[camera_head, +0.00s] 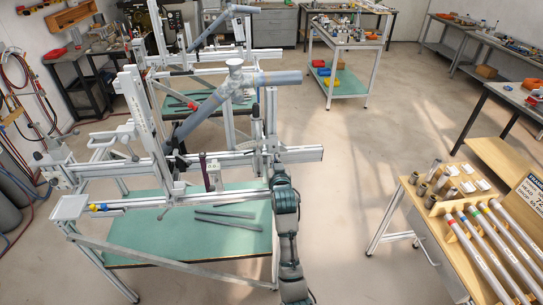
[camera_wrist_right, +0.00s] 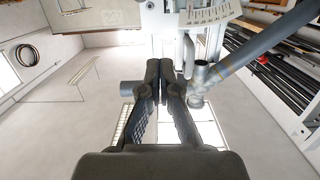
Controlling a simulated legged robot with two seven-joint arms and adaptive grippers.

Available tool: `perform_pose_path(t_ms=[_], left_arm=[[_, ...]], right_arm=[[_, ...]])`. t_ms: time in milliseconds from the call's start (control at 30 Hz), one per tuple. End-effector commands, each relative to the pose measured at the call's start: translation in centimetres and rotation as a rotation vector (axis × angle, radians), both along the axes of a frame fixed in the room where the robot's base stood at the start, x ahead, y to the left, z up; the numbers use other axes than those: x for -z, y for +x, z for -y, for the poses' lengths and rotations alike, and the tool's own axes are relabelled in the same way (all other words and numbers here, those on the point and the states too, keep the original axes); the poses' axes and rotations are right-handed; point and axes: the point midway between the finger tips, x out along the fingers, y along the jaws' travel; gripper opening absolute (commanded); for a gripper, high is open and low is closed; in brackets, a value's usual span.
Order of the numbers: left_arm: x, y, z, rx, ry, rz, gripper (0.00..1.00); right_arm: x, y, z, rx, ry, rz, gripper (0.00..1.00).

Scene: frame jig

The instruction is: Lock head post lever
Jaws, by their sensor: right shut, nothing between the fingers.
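The frame jig (camera_head: 230,160) stands at the left in the head view, with a grey tube frame (camera_head: 203,112) clamped in it. My right arm rises from the bottom of that view, and its gripper (camera_head: 277,167) is at the jig's right end, by the upright head post (camera_head: 270,115). In the right wrist view the two dark fingers (camera_wrist_right: 160,78) are together and empty. A slim pale lever-like part (camera_wrist_right: 188,55) stands just right of the fingertips, apart from them in the picture. The grey tube joint (camera_wrist_right: 199,78) is right of it. I cannot tell the lever's lock state. My left gripper is not in view.
A green shelf (camera_head: 150,235) lies under the jig with dark bars on it. A second jig (camera_head: 200,60) stands behind. A wooden table (camera_head: 430,220) with tubes is at the right. The floor (camera_head: 350,150) between is clear.

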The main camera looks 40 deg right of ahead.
Motion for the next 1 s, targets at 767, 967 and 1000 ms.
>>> perform_pose_path(t_ms=[767, 967, 1000], left_arm=[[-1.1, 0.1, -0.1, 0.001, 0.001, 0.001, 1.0], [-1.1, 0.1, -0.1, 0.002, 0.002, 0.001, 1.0], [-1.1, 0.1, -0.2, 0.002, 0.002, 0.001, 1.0]], right_arm=[[4.9, 7.7, 4.6, -0.002, -0.001, -0.002, 0.0], [5.2, 7.8, 4.7, -0.002, -0.001, 0.0, 0.0], [5.2, 7.8, 4.7, -0.002, 0.0, -0.001, 0.0]])
